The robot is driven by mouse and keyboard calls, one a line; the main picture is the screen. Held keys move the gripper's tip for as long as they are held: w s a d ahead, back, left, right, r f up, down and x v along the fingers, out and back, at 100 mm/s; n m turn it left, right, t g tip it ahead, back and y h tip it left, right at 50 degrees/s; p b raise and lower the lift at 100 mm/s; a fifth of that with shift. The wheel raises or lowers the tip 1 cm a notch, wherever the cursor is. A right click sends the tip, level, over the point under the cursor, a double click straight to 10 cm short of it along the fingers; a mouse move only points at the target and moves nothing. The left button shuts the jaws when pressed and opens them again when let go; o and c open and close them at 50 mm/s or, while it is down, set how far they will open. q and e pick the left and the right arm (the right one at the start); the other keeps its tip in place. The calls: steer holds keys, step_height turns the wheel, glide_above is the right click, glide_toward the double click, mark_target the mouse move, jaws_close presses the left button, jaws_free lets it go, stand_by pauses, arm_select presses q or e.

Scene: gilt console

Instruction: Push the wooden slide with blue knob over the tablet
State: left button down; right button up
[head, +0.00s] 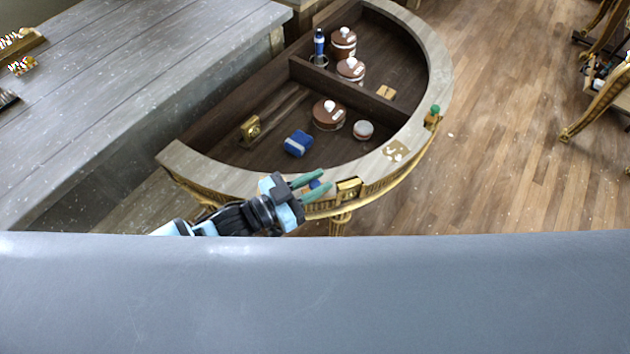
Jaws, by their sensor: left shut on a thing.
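The blue knob (315,184) is at the front rim of the half-round console, between the green-tipped fingers of my left gripper (320,184). The gripper is shut on this knob. The wooden slide under the knob is mostly hidden by the fingers, so I cannot tell its outline. A gilt block (348,188) sits on the rim just right of the fingertips. A pale patterned plate (396,150) on the rim farther right may be the tablet; it is uncovered. My right gripper is out of view.
A green knob (434,110) on a gilt mount stands farther along the rim. Inside the console (205,165) are brown lidded pots (328,114), a blue box (298,143), a gilt piece (250,130) and a blue bottle (319,44). A grey table (110,90) stands left.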

mark_target(340, 186)
arm_select(q)
steer(key=shift+d, duration=0.1)
